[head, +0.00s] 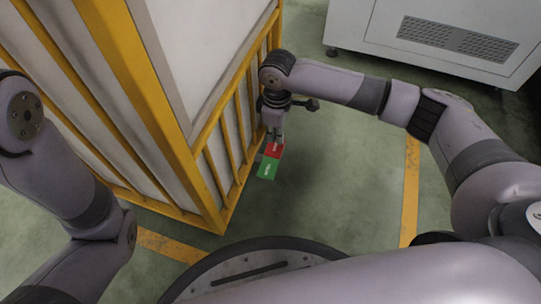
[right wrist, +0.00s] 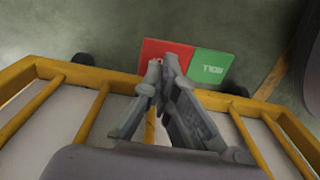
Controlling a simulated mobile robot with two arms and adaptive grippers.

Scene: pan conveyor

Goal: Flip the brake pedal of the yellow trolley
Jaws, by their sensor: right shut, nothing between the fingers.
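The yellow trolley (head: 207,190) stands at the left of the head view, with yellow bars around pale panels. Its brake pedal sticks out low on the right side, with a red half (head: 274,150) and a green half (head: 267,169). In the right wrist view the red half (right wrist: 160,52) is partly hidden behind the fingers, and the green half (right wrist: 210,64) is clear. My right gripper (head: 275,143) is shut and empty, its tips over the red half; I cannot tell whether they touch it. It also shows in the right wrist view (right wrist: 163,62). My left gripper is out of view.
A white cabinet (head: 430,35) with a vent grille stands on feet at the back right. Yellow lines (head: 410,180) mark the green floor. The floor right of the trolley is clear. Dark wheels (right wrist: 84,60) show under the trolley in the right wrist view.

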